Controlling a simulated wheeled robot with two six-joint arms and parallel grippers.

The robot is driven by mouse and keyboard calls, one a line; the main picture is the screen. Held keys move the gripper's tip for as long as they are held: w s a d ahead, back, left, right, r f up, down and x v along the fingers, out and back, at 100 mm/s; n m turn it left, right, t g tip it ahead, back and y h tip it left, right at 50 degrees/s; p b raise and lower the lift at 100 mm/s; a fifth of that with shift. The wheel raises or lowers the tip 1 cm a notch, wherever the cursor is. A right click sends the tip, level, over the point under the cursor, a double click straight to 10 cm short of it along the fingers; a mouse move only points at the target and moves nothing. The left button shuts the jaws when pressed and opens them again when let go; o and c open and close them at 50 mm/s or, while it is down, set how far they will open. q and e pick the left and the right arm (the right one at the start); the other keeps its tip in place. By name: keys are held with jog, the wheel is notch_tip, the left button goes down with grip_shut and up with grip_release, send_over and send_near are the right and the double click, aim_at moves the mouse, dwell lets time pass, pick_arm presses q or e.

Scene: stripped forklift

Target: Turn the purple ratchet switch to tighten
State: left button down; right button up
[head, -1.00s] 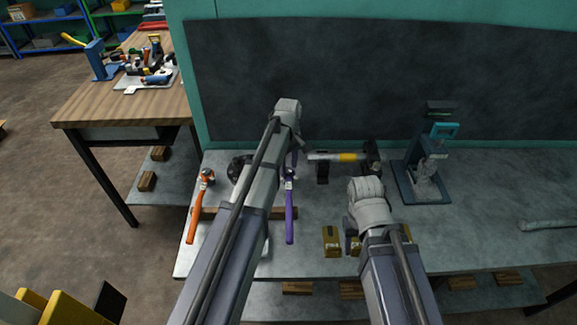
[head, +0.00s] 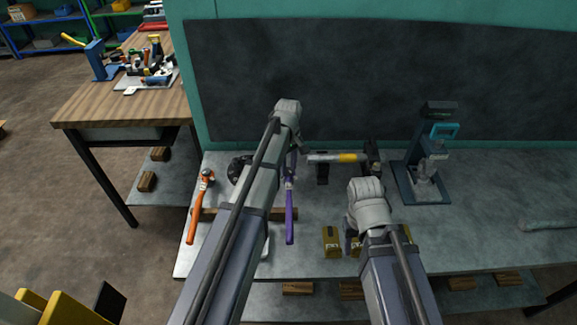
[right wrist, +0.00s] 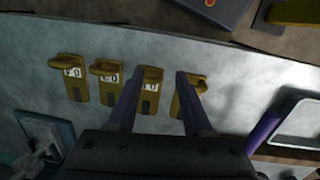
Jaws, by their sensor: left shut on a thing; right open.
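The purple ratchet (head: 289,218) lies on the grey bench with its handle pointing toward me. Its head and switch are largely hidden by my left arm and gripper. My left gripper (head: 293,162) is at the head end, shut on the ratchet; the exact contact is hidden. My right gripper (right wrist: 160,100) is open and empty above the bench, near several yellow-brown blocks with labels. The ratchet's purple handle also shows at the right of the right wrist view (right wrist: 264,130).
An orange-handled tool (head: 196,215) lies left of the ratchet. A hammer (head: 345,157) rests behind. Yellow-brown blocks (head: 332,242) stand near the front edge. A dark stand (head: 425,180) is at right. A pale tray (right wrist: 300,125) lies beside the ratchet.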

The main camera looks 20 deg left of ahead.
pick_arm(q)
jog(key=m, duration=1.3)
jog(key=shift+m, duration=2)
jog(key=shift+c, duration=2.3)
grip_release()
pick_arm(e)
jog(key=shift+r, duration=0.1)
